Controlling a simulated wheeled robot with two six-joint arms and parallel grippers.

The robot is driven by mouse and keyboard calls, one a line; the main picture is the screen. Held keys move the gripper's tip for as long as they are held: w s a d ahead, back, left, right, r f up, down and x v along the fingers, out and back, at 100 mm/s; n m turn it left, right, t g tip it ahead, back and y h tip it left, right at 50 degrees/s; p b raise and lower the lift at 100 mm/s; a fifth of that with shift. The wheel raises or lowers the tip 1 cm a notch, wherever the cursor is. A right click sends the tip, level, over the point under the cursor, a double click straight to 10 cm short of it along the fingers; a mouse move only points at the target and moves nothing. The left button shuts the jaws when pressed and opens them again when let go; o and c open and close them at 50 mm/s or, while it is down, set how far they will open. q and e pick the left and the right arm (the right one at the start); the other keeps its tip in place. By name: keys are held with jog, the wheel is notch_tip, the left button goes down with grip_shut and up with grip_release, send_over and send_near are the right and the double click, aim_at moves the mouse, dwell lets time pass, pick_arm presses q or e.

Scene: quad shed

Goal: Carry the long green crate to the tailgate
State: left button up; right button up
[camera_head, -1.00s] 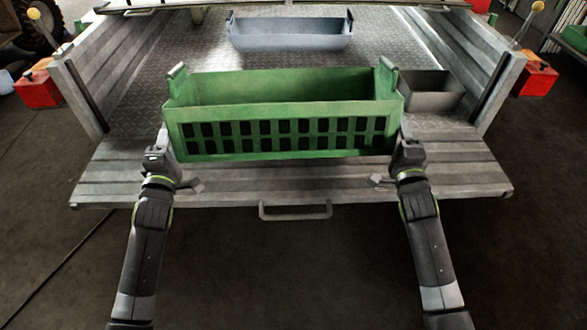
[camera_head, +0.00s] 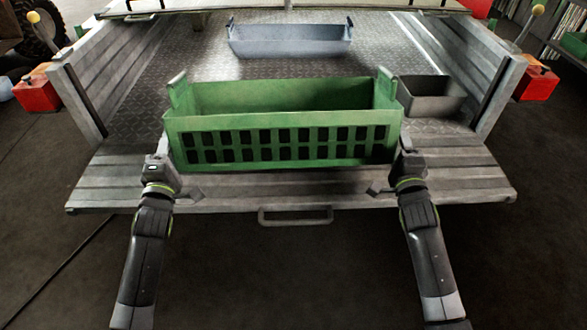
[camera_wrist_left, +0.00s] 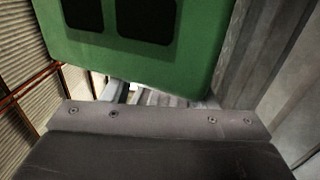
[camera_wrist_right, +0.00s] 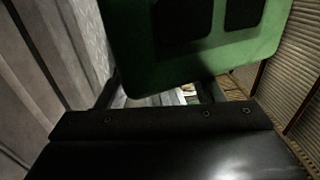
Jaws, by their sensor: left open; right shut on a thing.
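The long green crate (camera_head: 280,142), with a slotted front and raised end handles, is level over the lowered tailgate (camera_head: 110,180); I cannot tell whether its bottom touches the boards. My left gripper (camera_head: 160,156) is open at the crate's left end. My right gripper (camera_head: 408,155) is at the right end and shut on the crate. Both fingertips are hidden or unclear. The crate's green wall fills the top of the left wrist view (camera_wrist_left: 135,65) and the right wrist view (camera_wrist_right: 195,60).
A blue-grey crate (camera_head: 290,42) stands farther back on the metal bed (camera_head: 200,65). A grey open bin (camera_head: 432,98) stands just right of the green crate. Side boards bound the bed. Red boxes (camera_head: 37,95) (camera_head: 538,84) flank it. A handle (camera_head: 295,215) sticks out below the tailgate.

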pick_arm(q)
jog(key=shift+d+f+b, duration=0.2)
jog(key=shift+f+b, duration=0.4)
jog(key=shift+b, duration=0.1)
jog(key=shift+d+f+b, duration=0.15)
jog(key=shift+f+b, duration=0.4)
jog(key=shift+b, duration=0.1)
pick_arm(e)
jog(key=shift+a+f, duration=0.2)
jog(key=shift+f, duration=0.35)
jog(key=shift+a+f, duration=0.15)
jog(key=shift+f, duration=0.4)
pick_arm(q)
jog(key=shift+r, duration=0.1)
pick_arm(e)
jog(key=shift+r, duration=0.1)
pick_arm(q)
jog(key=shift+a, duration=0.3)
pick_arm(e)
jog(key=shift+d, duration=0.3)
pick_arm(q)
jog(key=o, duration=0.4)
jog(key=shift+a, duration=0.4)
pick_arm(e)
jog(key=shift+d, duration=0.4)
pick_arm(q)
jog(key=shift+f, duration=0.25)
pick_arm(e)
jog(key=o, duration=0.6)
jog(key=shift+f, duration=0.2)
